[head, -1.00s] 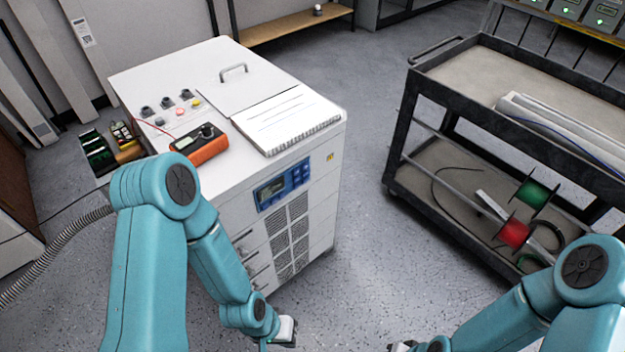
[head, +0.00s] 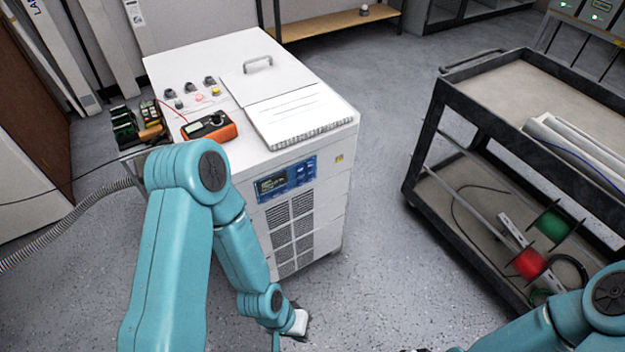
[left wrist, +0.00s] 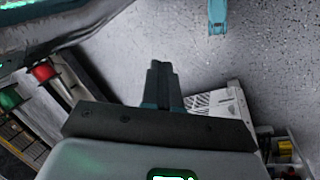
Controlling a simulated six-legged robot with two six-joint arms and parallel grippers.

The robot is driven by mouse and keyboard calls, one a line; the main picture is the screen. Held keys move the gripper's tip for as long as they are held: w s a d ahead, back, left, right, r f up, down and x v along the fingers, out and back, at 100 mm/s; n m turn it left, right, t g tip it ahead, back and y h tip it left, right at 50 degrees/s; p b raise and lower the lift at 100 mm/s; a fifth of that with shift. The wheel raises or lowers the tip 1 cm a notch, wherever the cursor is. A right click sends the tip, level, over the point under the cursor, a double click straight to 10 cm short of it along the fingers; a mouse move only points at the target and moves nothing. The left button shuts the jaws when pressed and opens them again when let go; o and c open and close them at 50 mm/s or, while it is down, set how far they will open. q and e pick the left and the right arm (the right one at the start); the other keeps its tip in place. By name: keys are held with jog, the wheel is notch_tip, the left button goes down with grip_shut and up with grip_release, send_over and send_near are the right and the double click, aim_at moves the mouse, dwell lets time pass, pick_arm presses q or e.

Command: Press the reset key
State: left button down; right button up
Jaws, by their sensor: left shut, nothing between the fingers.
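The white cabinet (head: 325,190) stands left of centre in the head view. Its front carries a blue control panel (head: 286,179) with a small display and keys; the key labels are too small to read, so I cannot tell which is the reset key. My left gripper (head: 301,323) is low in front of the cabinet, below the panel and apart from it. In the left wrist view its fingers (left wrist: 160,82) are together and empty, with part of the cabinet's vented side (left wrist: 212,101) beyond. Only a sliver of my right gripper (head: 413,350) shows at the bottom edge.
On the cabinet top are an orange meter (head: 209,127), an open notebook (head: 298,118), a handle and several knobs and buttons. A black cart (head: 432,122) with red and green spools stands at right. Floor between cabinet and cart is clear.

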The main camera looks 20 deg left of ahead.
aim_at(310, 179)
jog(key=shift+o, duration=0.4)
notch_tip(310, 179, down, 7)
jog(key=b, duration=0.7)
jog(key=shift+f, duration=0.2)
pick_arm(q)
jog(key=w+a+f+m+t+y+b, duration=0.1)
jog(key=w+f+m+t+b, duration=0.2)
jog(key=w, duration=0.7)
jog(key=w+a+f+m+t+y+b, duration=0.1)
jog(key=w+f+t+b, duration=0.4)
jog(key=w, duration=0.4)
jog(key=w+a+r+m+t+y+b, duration=0.1)
jog(key=w+r+m+t+y+b, duration=0.3)
jog(key=w+r+t+b, duration=0.7)
notch_tip(310, 179, up, 3)
jog(key=w+b, duration=0.2)
jog(key=b, duration=0.3)
pick_arm(e)
notch_tip(310, 179, down, 24)
jog(key=shift+w+d, duration=0.2)
jog(key=shift+w, duration=0.25)
pick_arm(q)
jog(key=shift+a+f, duration=0.1)
jog(key=shift+a, duration=0.05)
pick_arm(e)
jog(key=shift+r, duration=0.1)
